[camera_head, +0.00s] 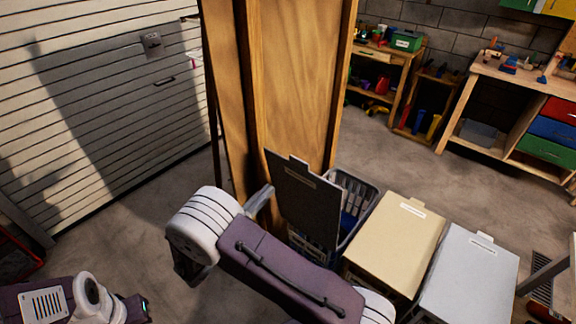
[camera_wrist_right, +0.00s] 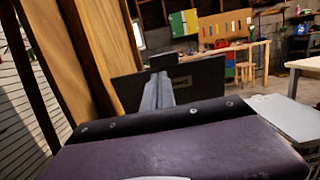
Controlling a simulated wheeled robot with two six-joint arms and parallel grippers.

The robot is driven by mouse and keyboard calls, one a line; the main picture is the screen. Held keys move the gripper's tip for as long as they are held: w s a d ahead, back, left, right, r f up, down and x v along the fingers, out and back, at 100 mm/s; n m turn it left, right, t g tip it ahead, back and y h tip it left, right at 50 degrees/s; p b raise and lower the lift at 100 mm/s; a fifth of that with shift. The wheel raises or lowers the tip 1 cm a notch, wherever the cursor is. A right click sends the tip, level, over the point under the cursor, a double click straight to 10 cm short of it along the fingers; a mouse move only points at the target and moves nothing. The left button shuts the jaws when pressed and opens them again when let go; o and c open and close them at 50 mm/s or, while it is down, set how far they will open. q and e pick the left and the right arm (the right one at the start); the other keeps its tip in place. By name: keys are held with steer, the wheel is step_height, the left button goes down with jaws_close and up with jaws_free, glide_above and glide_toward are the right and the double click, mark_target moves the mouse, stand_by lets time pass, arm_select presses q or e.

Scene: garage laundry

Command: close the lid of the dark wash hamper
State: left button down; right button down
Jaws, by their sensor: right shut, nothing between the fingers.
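The dark wash hamper (camera_head: 356,188) stands in front of the wooden panels, with grey slatted sides and something blue inside. Its dark lid (camera_head: 306,203) is raised, standing steeply tilted, with a small tab on its top edge. My right gripper (camera_head: 262,197) is shut and empty, beside the lid's left edge in the head view, partly hidden by my arm. In the right wrist view the shut fingers (camera_wrist_right: 160,88) show in front of the dark lid (camera_wrist_right: 203,82); I cannot tell whether they touch it. My left gripper is not in view; only part of my left arm shows.
A hamper with a closed tan lid (camera_head: 397,232) and one with a closed pale grey lid (camera_head: 470,282) stand to the right. Tall wooden panels (camera_head: 295,80) rise just behind the dark lid. A workbench (camera_head: 515,82) stands far right. The floor by the shutter door is clear.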

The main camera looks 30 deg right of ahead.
mark_target(297, 162)
steer(key=x, duration=0.3)
steer(key=p+x, duration=0.1)
steer(key=x, duration=0.2)
steer(key=p+x, duration=0.1)
steer(key=x, duration=0.3)
steer(key=shift+s+d+r, duration=0.15)
steer(key=shift+s, duration=0.05)
steer(key=shift+d, duration=0.1)
steer(key=shift+s, duration=0.1)
